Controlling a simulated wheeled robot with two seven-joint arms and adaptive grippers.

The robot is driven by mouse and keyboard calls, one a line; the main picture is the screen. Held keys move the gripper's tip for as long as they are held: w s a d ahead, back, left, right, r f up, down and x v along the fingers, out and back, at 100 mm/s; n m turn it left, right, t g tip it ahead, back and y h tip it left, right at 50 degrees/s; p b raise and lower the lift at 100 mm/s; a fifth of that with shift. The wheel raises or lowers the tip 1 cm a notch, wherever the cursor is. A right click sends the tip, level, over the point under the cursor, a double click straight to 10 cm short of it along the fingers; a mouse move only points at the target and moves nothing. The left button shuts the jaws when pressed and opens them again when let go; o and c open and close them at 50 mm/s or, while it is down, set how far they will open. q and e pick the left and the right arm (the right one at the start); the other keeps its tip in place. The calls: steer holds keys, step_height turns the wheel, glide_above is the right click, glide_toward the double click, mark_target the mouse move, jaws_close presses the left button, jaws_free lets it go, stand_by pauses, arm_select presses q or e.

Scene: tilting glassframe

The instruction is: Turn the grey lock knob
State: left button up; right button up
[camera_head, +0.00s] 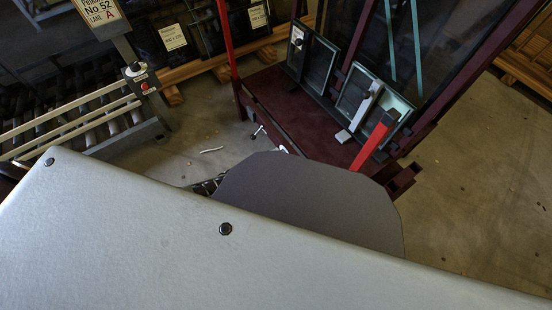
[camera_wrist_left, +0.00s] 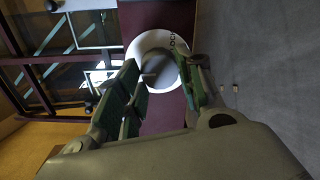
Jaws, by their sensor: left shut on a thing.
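The grey lock knob (camera_wrist_left: 156,70) is in the upper middle of the left wrist view, on a round white plate (camera_wrist_left: 148,41) with partly visible dark lettering. The plate is on a dark maroon post (camera_wrist_left: 155,18). My left gripper (camera_wrist_left: 165,80) reaches to the knob with one finger on each side and is shut on it. The fingers cover part of the knob and plate, so the knob's exact angle is hard to read. In the head view the knob cannot be made out behind my own large grey body panel. My right gripper does not show.
A maroon frame (camera_head: 268,95) holds small glass panes (camera_head: 320,63) and a red lever (camera_head: 375,138) at upper right. A roller conveyor (camera_head: 85,120) with a red button post stands at left. Bare concrete floor (camera_head: 465,190) lies at right.

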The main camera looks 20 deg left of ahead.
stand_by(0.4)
arm_select(q)
steer(key=o, duration=1)
steer(key=shift+v, duration=5.95)
